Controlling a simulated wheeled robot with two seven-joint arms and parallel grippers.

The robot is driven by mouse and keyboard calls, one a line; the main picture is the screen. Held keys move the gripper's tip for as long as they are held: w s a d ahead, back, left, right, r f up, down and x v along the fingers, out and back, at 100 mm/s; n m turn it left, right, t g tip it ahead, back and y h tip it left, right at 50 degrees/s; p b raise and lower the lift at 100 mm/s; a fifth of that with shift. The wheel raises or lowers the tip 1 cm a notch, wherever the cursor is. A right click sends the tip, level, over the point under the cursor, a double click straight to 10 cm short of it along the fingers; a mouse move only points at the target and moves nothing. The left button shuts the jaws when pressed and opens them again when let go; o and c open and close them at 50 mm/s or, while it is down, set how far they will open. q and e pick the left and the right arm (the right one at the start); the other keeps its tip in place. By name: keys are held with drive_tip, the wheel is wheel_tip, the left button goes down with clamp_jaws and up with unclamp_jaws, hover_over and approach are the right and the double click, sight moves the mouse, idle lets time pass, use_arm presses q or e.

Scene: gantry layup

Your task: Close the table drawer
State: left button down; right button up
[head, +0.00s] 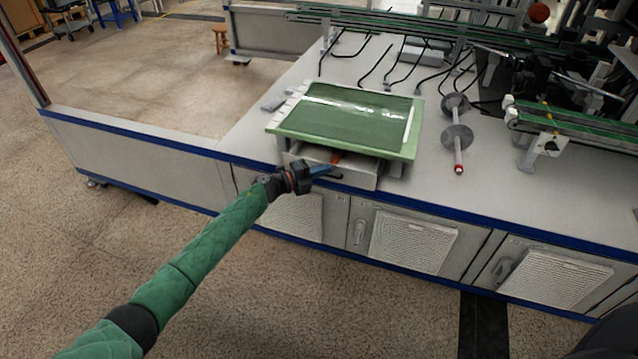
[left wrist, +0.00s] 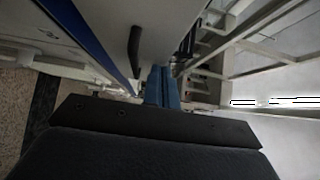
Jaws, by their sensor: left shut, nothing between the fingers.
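The table drawer (head: 358,178) is a light grey box under the green-topped stand on the workbench. It is pulled partly out toward the bench's front edge, and an orange-red item (head: 336,157) shows inside it. My left gripper (head: 330,171) is at the drawer's front, its blue fingers shut and empty. In the left wrist view the blue fingers (left wrist: 162,88) lie together beside a pale panel with a dark handle (left wrist: 134,52). I cannot tell whether the fingers touch the drawer. My right gripper is not in view.
The green-topped stand (head: 345,115) sits above the drawer. A rod with grey discs (head: 457,137) lies to its right, near a green conveyor (head: 580,125). Cabinet doors (head: 412,240) line the bench front. The floor before the bench is clear.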

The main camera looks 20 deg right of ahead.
use_arm(q)
drive_tip(key=shift+w+d+f+b, duration=0.1)
drive_tip(key=shift+w+d+b, duration=0.7)
drive_tip(key=shift+w, duration=0.4)
drive_tip(key=shift+w+d, duration=0.4)
drive_tip(key=shift+w, duration=0.1)
drive_tip(key=shift+a, duration=0.1)
